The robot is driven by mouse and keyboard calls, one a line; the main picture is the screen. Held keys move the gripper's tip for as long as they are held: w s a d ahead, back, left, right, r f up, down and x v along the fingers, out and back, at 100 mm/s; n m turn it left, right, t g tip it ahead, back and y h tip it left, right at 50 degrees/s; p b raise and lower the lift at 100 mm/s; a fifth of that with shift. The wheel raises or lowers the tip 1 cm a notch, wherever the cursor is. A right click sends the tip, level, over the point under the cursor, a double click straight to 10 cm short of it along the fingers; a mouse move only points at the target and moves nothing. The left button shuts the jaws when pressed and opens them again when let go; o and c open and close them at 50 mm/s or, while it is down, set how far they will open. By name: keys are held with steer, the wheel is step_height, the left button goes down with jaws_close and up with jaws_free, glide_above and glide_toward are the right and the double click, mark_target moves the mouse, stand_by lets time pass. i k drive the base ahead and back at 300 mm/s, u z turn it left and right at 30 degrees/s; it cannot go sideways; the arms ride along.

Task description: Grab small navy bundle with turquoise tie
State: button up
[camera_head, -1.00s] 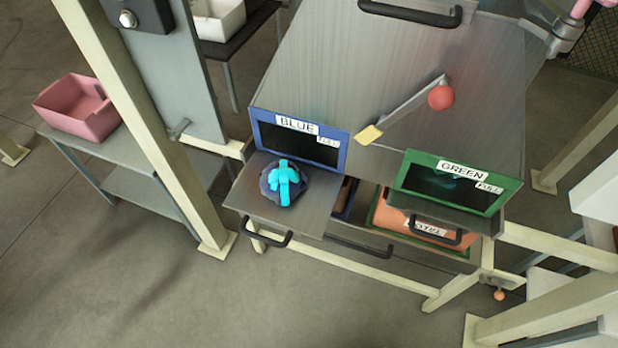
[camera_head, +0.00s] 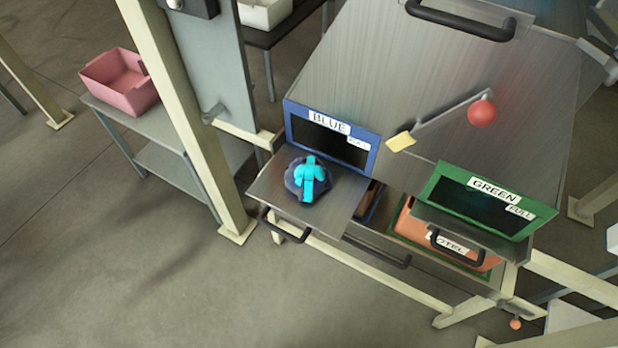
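The small navy bundle (camera_head: 294,182) with its turquoise tie (camera_head: 309,175) lies on a metal shelf (camera_head: 345,197) just below the slot labelled BLUE (camera_head: 330,140). The tie is knotted on top and faces up. Nothing covers the bundle. My gripper is not in view, so its state and its place relative to the bundle cannot be seen.
A black handle (camera_head: 285,227) sits at the shelf's front edge. The GREEN slot (camera_head: 485,205) and an orange bin (camera_head: 440,238) are to the right. A cream post (camera_head: 185,130) and pink bin (camera_head: 120,82) stand left. Open floor lies in front.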

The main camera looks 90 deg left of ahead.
mark_target(307, 179)
steer(key=k, duration=1.85)
steer(key=u, duration=2.45)
steer(key=i, duration=0.4)
